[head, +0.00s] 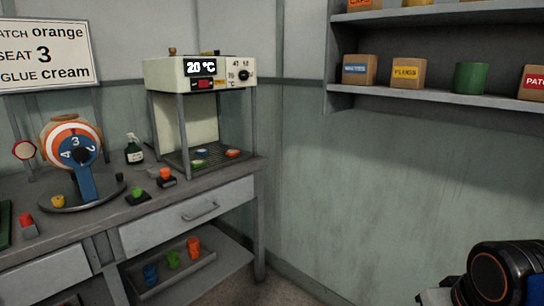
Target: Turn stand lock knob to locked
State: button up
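A stand with a blue upright (85,180) and a dark round base (62,208) sits on the bench at the left. Part of my arm shows at the bottom right, far from the stand; my gripper's fingertips are not in view.
A heater box (198,74) reading 20 °C stands at the bench's back right. A dark bottle (134,150), a green button (137,192) and a red-orange button (166,174) are near the stand. Shelves (430,94) hang upper right. The wall below them is bare.

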aim_at(59, 202)
jog(key=u, duration=1.55)
